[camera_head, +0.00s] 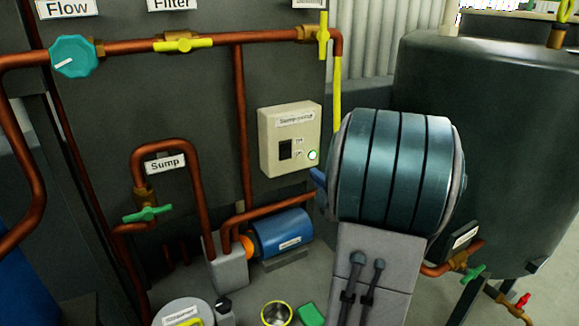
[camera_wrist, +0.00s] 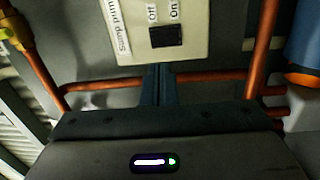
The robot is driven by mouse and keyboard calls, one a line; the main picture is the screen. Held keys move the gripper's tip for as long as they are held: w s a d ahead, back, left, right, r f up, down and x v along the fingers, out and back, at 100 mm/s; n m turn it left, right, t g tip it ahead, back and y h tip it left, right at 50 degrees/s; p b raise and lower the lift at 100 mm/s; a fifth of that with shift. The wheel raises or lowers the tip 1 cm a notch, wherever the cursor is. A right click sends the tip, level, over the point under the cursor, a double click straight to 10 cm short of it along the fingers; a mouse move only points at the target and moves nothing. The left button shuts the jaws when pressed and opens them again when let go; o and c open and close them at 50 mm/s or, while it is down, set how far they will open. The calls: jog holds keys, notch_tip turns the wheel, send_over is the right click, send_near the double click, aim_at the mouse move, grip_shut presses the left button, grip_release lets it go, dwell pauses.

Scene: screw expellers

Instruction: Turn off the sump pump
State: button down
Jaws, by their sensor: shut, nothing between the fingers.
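The sump pump switch box (camera_head: 279,118) is a cream box on the dark panel, left of my arm in the head view. In the head view only a blue fingertip (camera_head: 318,177) shows beside my arm, below the box. I cannot tell whether it touches the box.
Copper pipes (camera_head: 240,100) run around the box. A blue pump motor (camera_head: 282,234) sits below it. Yellow-handled valves (camera_head: 183,44) and a teal flow knob (camera_head: 74,56) are on the upper pipe. A large dark tank (camera_head: 490,130) stands at the right.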

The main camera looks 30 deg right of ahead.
aim_at(288, 146)
jog(key=shift+s+d+f+n+t+y, duration=0.2)
jog(key=shift+s+f+n+t+y, duration=0.1)
jog(key=shift+s+n, duration=0.15)
jog(key=w, duration=0.4)
jog(key=w+r, duration=0.1)
jog(key=w, duration=0.9)
jog(key=shift+d+r, duration=0.3)
jog(key=shift+d, duration=0.1)
jog(key=shift+d+r, duration=0.1)
